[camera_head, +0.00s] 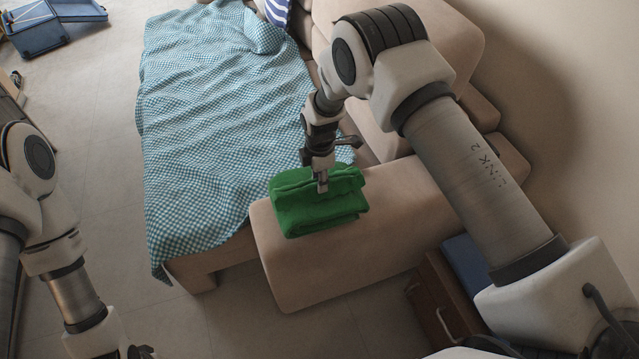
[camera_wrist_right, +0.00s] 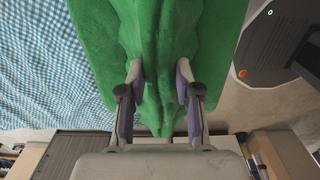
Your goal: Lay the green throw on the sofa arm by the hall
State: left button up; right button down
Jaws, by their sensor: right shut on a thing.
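The green throw (camera_head: 310,215) is a folded bundle at the near end of the beige sofa arm (camera_head: 400,225). It sits over the arm's top, toward the left edge; I cannot tell whether it bears fully on the arm. My right gripper (camera_head: 322,184) points down onto the throw and is shut on its upper fold. In the right wrist view the green cloth (camera_wrist_right: 210,45) is pinched into a ridge between the two fingers. The underside of the throw is hidden. My left arm is at the left edge, with its gripper out of view below.
A teal-and-white checked blanket (camera_head: 215,130) covers the seat beside the arm and hangs over the front. A wooden cabinet (camera_head: 440,305) with a blue item (camera_head: 465,265) on it stands right of the arm. A blue open case (camera_head: 38,38) lies at the far left.

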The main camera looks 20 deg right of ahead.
aim_at(345, 214)
jog(key=shift+w+f, duration=0.25)
jog(key=shift+w, duration=0.1)
jog(key=shift+f, duration=1.6)
jog(key=c, duration=0.8)
grip_release()
notch_tip(345, 214, up, 12)
jog(key=shift+s+r, duration=0.1)
jog(key=shift+r, duration=0.05)
jog(key=s+d+f+m, duration=0.1)
jog(key=s+f+m, duration=0.1)
jog(key=s+f, duration=0.1)
jog(key=s+d+f+m, duration=0.1)
jog(key=s+f, duration=0.2)
jog(key=s+d+f+m, duration=0.1)
jog(key=s+f+m, duration=0.1)
jog(key=s+f, duration=0.2)
jog(key=shift+d+f+m, duration=0.1)
jog(key=shift+d+m, duration=0.2)
jog(key=shift+d, duration=0.05)
jog(key=s+d+f+m, duration=0.1)
jog(key=s+m, duration=0.5)
jog(key=s, duration=0.6)
jog(key=s+d+f+m, duration=0.2)
jog(key=s+m, duration=0.5)
jog(key=s, duration=0.6)
jog(key=shift+s+f, duration=0.2)
jog(key=shift+f, duration=0.55)
